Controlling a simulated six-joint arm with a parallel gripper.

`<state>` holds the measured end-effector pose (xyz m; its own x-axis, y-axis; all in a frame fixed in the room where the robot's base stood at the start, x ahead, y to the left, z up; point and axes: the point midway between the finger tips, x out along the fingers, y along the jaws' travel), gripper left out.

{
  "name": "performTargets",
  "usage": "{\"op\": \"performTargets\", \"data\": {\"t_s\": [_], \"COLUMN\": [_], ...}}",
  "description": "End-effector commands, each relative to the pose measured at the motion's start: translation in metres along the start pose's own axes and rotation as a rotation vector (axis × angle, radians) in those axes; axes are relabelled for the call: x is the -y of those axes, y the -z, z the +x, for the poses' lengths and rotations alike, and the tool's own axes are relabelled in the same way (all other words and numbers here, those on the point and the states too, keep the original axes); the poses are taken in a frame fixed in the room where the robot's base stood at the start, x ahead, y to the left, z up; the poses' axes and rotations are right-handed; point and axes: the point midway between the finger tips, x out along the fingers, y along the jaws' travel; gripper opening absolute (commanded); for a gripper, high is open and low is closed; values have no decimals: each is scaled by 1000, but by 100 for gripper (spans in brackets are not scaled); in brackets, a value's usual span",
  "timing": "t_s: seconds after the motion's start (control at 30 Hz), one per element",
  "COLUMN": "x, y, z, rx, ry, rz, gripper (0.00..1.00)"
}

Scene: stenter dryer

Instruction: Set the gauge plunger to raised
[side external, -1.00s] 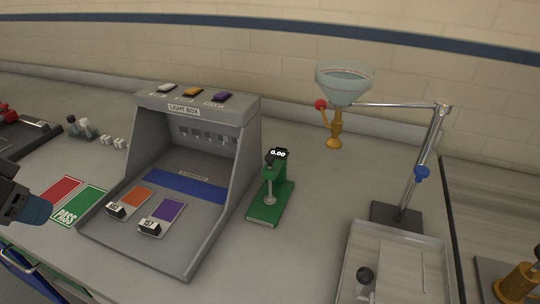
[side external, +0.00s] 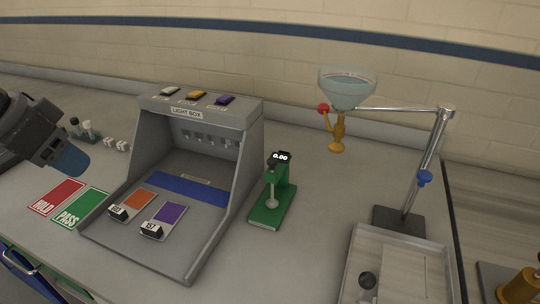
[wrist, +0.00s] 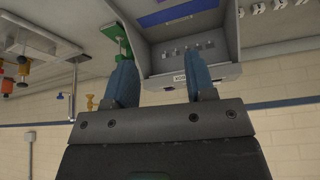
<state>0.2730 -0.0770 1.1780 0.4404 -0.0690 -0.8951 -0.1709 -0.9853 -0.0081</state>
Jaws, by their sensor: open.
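The gauge (side external: 285,180) is a small green stand with a dark display on top reading 0.00. It stands on the bench to the right of the light box. Its silvery plunger (side external: 272,194) hangs at the front, with the round foot low over the green base (side external: 265,217); I cannot tell whether it touches. My gripper (side external: 72,160) is at the far left, above the bench and well away from the gauge. In the wrist view its two blue fingers (wrist: 160,80) are apart with nothing between them. Part of the green gauge (wrist: 114,36) shows there beyond the left finger.
The grey light box (side external: 240,150) stands between my gripper and the gauge, with orange and purple swatches inside. A glass funnel cup (side external: 346,90), a metal arm stand (side external: 433,160) and a tray (side external: 350,262) are right of the gauge. HOLD and PASS cards (side external: 80,208) lie left.

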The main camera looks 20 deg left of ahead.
Motion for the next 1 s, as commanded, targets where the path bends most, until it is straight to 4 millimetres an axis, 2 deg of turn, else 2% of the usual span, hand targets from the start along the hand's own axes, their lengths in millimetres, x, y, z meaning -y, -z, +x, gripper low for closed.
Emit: {"op": "performTargets", "data": {"t_s": [0.03,0.2,0.4,0.5,0.7,0.87,1.0], "x": [-7,-36,-83,-108,-140,-148,-151], "y": [26,101,174,199,223,226,224], "z": [2,14,48,69,96,105,121], "rx": [12,34,55,61,66,66,68], "ry": [-21,-90,-173,-208,-254,-263,-264], "rz": [44,192,366,444,539,559,558], "gripper": [50,50,50,50,50,50,50]}}
